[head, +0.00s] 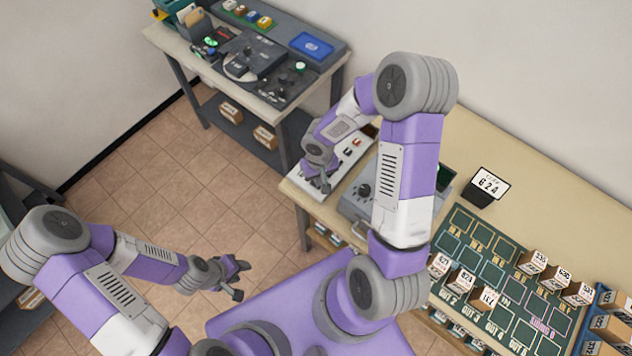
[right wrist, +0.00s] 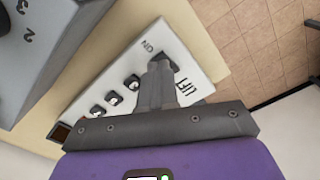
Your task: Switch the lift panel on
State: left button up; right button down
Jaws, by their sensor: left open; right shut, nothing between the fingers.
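The lift panel is a white strip with a row of small dark switches at the left end of the beige table; it shows in the head view (head: 352,160) and the right wrist view (right wrist: 128,66). Its lettering reads LIFT and ON near one end. My right gripper (head: 325,186) is over that end of the panel. In the right wrist view its shut fingers (right wrist: 160,66) cover part of the ON end, hiding whatever lies under them; I cannot tell whether they touch. My left gripper (head: 243,280) is open and empty above the tiled floor, away from the panel.
A grey box (head: 358,206) with a knob stands right beside the panel. A card stand (head: 488,187) and a green sorting board (head: 470,222) with several small boxes are further right. A second table (head: 318,84) with devices stands at the back left. Floor between is clear.

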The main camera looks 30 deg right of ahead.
jog(key=shift+f+b, duration=0.9)
jog(key=shift+b, duration=0.1)
dwell(0.8)
jog(key=shift+r+p, duration=2.45)
jog(key=shift+r, duration=1.1)
jog(key=shift+f, duration=0.1)
